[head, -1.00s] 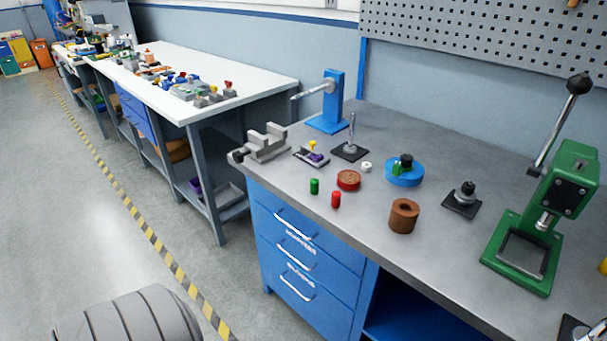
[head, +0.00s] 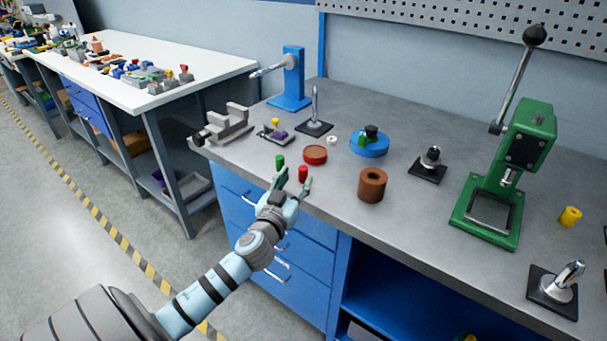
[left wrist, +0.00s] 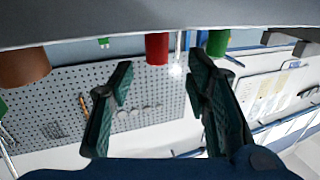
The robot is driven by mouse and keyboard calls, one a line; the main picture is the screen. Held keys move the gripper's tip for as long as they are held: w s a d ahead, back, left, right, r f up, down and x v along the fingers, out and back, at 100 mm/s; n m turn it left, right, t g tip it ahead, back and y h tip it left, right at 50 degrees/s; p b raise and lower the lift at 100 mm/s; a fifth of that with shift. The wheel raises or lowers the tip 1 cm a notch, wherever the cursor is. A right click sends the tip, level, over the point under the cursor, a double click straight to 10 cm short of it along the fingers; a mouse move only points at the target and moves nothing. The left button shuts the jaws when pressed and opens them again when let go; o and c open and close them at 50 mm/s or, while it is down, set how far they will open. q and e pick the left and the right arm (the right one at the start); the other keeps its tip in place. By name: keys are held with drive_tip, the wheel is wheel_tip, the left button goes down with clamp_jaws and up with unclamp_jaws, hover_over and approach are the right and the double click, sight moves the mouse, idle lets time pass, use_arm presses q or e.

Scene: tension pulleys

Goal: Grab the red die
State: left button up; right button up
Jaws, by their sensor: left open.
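The red die (head: 303,173) is a small upright cylinder near the front edge of the grey bench. A green die (head: 280,161) stands to its left. My left gripper (head: 293,182) is open and empty at the bench's front edge, just in front of the red die, its fingers pointing toward it. In the left wrist view, which is upside down, the red die (left wrist: 157,48) shows beyond and between the open fingers (left wrist: 163,68), apart from them. The green die (left wrist: 218,43) is beyond the right-hand finger there. My right gripper is not in view.
A round red dish (head: 315,154) is just behind the red die. A brown hollow cylinder (head: 372,186) stands to its right. Farther back are a blue round tray (head: 370,146) and a grey vise (head: 222,124). A green press (head: 505,180) stands at the right.

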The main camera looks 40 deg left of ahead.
sight(301, 171)
use_arm(q)
drive_tip(key=x, duration=0.5)
drive_tip(key=shift+w+d+r+p, duration=0.1)
drive_tip(key=shift+w+r+p, duration=0.1)
drive_tip(key=shift+w+p, duration=0.1)
drive_tip(key=shift+w+f, duration=0.1)
clamp_jaws()
wheel_tip(301, 171, up, 9)
drive_tip(key=p, duration=0.4)
wheel_tip(301, 171, up, 11)
drive_tip(key=p, duration=0.2)
drive_tip(key=shift+p, duration=0.3)
